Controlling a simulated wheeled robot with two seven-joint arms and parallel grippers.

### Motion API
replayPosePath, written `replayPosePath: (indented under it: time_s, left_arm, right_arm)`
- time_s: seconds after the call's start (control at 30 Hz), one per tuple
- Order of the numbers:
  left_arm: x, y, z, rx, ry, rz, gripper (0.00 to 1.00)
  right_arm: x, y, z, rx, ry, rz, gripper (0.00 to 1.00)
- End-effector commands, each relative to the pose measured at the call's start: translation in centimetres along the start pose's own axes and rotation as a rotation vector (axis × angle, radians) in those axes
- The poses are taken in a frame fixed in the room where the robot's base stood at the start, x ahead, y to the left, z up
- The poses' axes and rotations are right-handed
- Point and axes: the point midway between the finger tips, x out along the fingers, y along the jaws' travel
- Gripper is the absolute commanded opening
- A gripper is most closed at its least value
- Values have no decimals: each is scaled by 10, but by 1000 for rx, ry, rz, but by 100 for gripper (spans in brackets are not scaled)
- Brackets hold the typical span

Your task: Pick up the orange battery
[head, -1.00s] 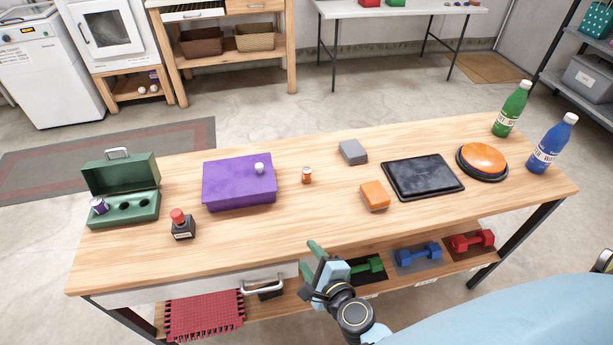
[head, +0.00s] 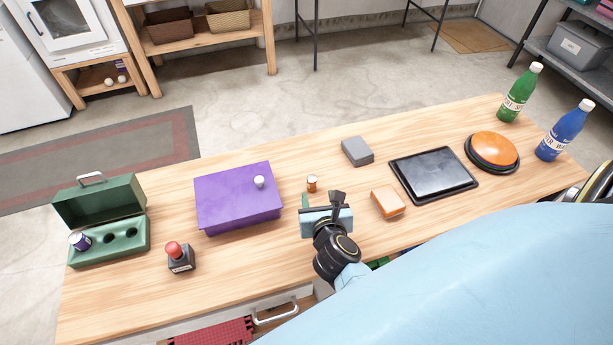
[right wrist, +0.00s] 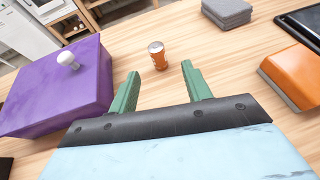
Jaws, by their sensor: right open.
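The orange battery (head: 312,184) stands upright on the wooden table, right of the purple box. It is a small orange cylinder with a pale metallic top. In the right wrist view the battery (right wrist: 158,55) stands ahead of the fingertips, roughly centred between them and not touched. My right gripper (head: 322,200) is over the table just in front of the battery. In the right wrist view its two green fingers (right wrist: 160,76) are apart with nothing between them. My left gripper is not in view.
The purple box (head: 237,200) with a white knob is close on the left. An orange block (head: 388,202), a grey block (head: 357,151) and a black tray (head: 433,174) are on the right.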

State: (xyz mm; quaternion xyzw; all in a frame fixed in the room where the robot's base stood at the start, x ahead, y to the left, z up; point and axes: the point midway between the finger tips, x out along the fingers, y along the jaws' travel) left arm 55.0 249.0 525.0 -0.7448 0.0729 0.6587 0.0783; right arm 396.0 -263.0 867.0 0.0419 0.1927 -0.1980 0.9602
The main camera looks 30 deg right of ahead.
Motion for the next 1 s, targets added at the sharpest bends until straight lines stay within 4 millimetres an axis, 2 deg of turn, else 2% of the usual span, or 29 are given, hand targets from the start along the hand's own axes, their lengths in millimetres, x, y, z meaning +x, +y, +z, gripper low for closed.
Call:
replayPosePath:
  time_s: [0.1,0.27,0.47,0.63,0.8,1.0]
  left_arm:
    - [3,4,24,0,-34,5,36]
    - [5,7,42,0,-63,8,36]
    - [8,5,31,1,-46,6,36]
    - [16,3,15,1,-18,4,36]
    - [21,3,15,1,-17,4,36]
    - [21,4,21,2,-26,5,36]
  right_arm:
    - [26,0,1,-5,-4,1,49]
    - [51,1,0,-5,-3,1,49]
    - [64,1,1,-6,-4,1,49]
    - [88,6,2,-6,-5,2,49]
    - [108,6,1,-7,-2,2,49]
    - [111,6,2,-6,-2,2,49]
